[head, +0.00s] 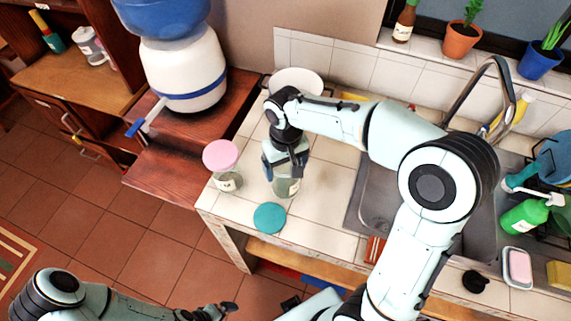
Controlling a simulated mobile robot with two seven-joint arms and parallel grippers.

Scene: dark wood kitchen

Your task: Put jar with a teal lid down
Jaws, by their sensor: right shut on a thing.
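My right gripper (285,162) is shut on a clear glass jar (286,188) above the front left part of the tiled counter. The gripper hides the jar's upper part, and I see no lid on it. I cannot tell whether its base touches the counter. A round teal lid (269,217) lies flat on the tiles near the front edge, just in front of the jar. My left gripper (222,309) is low at the bottom of the view, away from the counter, and its jaws are too unclear to read.
A glass jar with a pink lid (222,155) stands left of the held jar. A white bowl (297,80) is behind my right gripper. The sink (378,205) lies to the right. A water dispenser (185,70) stands on the wooden cabinet at left. Some tiles around the teal lid are clear.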

